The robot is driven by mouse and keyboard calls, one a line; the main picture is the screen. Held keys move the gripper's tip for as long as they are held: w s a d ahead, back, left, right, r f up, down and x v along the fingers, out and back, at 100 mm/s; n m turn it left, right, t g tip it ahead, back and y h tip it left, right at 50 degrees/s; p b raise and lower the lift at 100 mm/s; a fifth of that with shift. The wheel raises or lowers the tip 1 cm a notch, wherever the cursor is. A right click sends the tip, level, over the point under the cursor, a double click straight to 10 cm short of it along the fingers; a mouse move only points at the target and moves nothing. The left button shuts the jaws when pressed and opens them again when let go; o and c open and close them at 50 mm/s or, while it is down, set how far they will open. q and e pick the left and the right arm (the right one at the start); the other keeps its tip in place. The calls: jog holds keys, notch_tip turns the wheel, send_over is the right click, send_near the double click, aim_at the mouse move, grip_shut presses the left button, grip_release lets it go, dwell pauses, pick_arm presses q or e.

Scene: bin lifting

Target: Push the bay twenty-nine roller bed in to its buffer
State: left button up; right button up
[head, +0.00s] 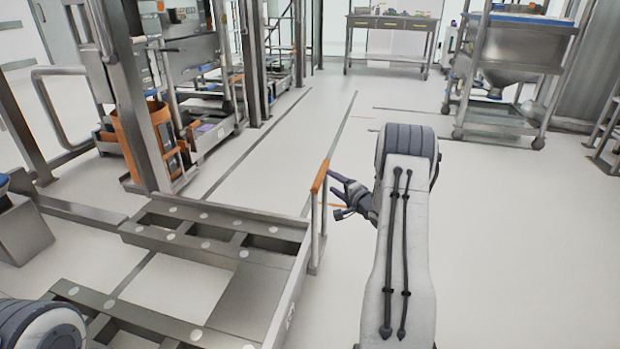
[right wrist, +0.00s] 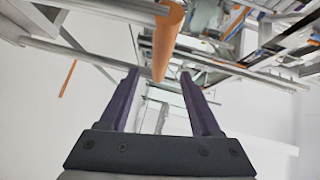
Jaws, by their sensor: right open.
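A low steel roller bed (head: 245,258) with an open frame and round pale rollers or studs lies at the lower left in the head view. A post at its right corner carries an orange handle (head: 320,176). The side marking is too small to read, so I cannot tell its bay number. My right gripper (head: 334,189) is beside this handle, on its right. In the right wrist view my right gripper (right wrist: 159,74) has its purple fingers apart, with the orange handle (right wrist: 166,45) between or just beyond the fingertips; contact is unclear. My left gripper is out of view. I cannot pick out the buffer.
Another bed with an orange bin (head: 140,135) stands behind a steel upright at the left. A hopper cart (head: 510,70) stands at the back right and a workbench (head: 390,38) at the back. The pale floor right of the bed is clear.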

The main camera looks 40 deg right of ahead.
aim_at(318, 175)
jog(key=w+b, duration=0.1)
jog(key=w, duration=0.2)
jog(key=w+f+b, duration=0.1)
jog(key=w+b, duration=0.1)
jog(key=w, duration=0.1)
jog(key=w+b, duration=0.1)
jog(key=w, duration=0.1)
jog(key=shift+w+d+f, duration=0.15)
jog(key=shift+w+f, duration=0.1)
jog(key=shift+w, duration=0.15)
jog(key=shift+w+d+r+b, duration=0.1)
jog(key=shift+w+b, duration=0.4)
jog(key=shift+w, duration=0.25)
jog(key=shift+c, duration=0.2)
grip_shut()
